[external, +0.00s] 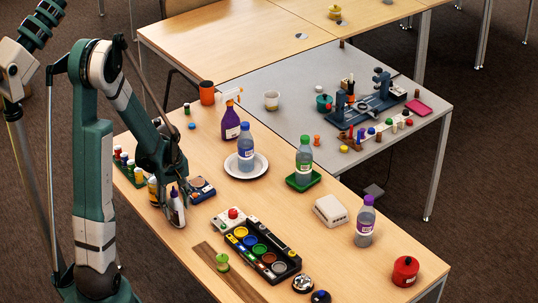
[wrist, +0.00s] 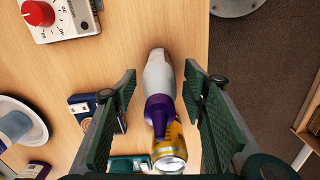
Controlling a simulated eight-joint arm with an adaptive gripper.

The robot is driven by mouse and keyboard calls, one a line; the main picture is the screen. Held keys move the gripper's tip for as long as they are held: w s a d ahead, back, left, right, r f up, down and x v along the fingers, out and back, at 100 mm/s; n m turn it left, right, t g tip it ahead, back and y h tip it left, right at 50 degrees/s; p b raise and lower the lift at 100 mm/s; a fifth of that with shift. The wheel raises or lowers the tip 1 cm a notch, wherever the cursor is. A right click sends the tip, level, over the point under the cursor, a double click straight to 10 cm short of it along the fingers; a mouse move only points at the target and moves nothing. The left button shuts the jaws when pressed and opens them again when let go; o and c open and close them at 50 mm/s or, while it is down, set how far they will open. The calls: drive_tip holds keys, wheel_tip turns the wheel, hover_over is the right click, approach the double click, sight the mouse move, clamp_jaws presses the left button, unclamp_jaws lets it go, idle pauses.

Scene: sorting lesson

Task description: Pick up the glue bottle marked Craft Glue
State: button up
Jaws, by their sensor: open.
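A white bottle with a purple part (external: 177,208) stands on the wooden table between the fingers of my gripper (external: 173,214) in the external view. Its lettering is too small to read. In the wrist view the white bottle body (wrist: 159,75) and its purple part (wrist: 158,108) lie between the open fingers of my gripper (wrist: 160,105), with visible gaps at the sides. A yellow can with a silver end (wrist: 168,148) is also between the fingers, towards the bottom of the wrist view. In the external view a yellow container (external: 153,191) stands just left of my gripper.
A blue box (external: 202,188) is close on the right. A white box with a red knob (external: 234,217) and a black paint tray (external: 262,250) lie to the lower right. A green rack of small bottles (external: 128,172) is left. A white plate (external: 232,171) holds a water bottle (external: 246,147).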

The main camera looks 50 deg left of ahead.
sight(171, 187)
drive_tip(key=c, duration=1.1)
drive_tip(key=shift+r, duration=0.1)
drive_tip(key=shift+r+p, duration=1.15)
drive_tip(key=shift+r, duration=3.75)
